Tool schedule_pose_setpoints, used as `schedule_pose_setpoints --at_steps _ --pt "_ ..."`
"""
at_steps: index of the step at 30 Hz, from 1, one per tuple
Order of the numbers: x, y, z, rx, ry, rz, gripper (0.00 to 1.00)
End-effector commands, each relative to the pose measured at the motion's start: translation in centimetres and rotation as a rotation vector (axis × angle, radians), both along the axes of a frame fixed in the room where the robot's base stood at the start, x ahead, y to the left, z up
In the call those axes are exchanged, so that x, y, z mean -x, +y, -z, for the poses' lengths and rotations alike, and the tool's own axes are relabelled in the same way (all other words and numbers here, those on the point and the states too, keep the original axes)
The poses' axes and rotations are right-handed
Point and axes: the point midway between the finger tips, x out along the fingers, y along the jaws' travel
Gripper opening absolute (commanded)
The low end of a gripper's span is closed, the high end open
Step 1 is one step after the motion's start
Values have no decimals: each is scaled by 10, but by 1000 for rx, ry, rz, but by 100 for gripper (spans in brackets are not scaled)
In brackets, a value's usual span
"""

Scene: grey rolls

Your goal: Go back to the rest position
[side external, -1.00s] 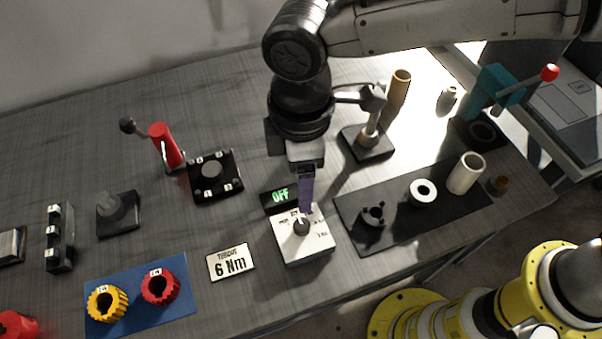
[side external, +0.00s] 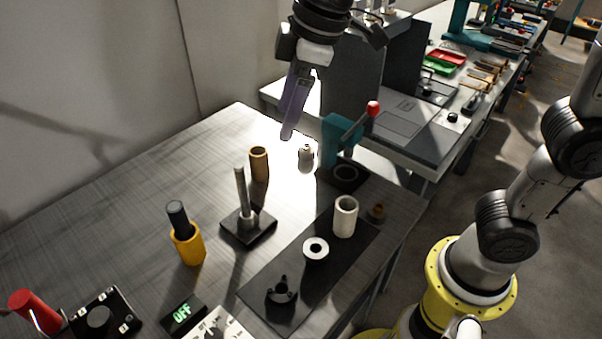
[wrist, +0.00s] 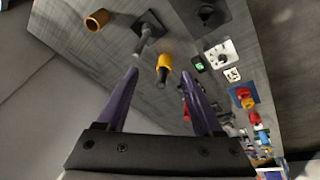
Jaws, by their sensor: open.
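My gripper (side external: 287,136) hangs high over the back edge of the table (side external: 130,175) in the side view, fingers pointing down. In the wrist view my gripper (wrist: 160,73) shows two purple fingers spread apart with nothing between them. The white dial box (side external: 222,326) is cut off at the bottom of the side view, far from my gripper. It shows whole in the wrist view (wrist: 228,60). The small display (side external: 183,315) beside it reads OFF in green.
A brown tube (side external: 259,166), a small pale bottle-like piece (side external: 306,157) and a teal lever press (side external: 331,140) stand nearest below my gripper. A post on a black base (side external: 248,229) and a yellow holder with a dark handle (side external: 189,248) stand farther forward.

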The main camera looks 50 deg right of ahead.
Motion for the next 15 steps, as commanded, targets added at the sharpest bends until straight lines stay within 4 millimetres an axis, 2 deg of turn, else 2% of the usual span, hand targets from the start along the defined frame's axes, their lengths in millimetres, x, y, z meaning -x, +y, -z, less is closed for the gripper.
schedule_pose_setpoints --at_steps 1,6,10,15 --pt "14 -28 -7 -17 -27 75 68" --pt "64 -93 -9 -67 -100 304 68" --pt "108 -128 8 -103 -148 480 68" --pt "154 -148 46 -147 -177 664 68"
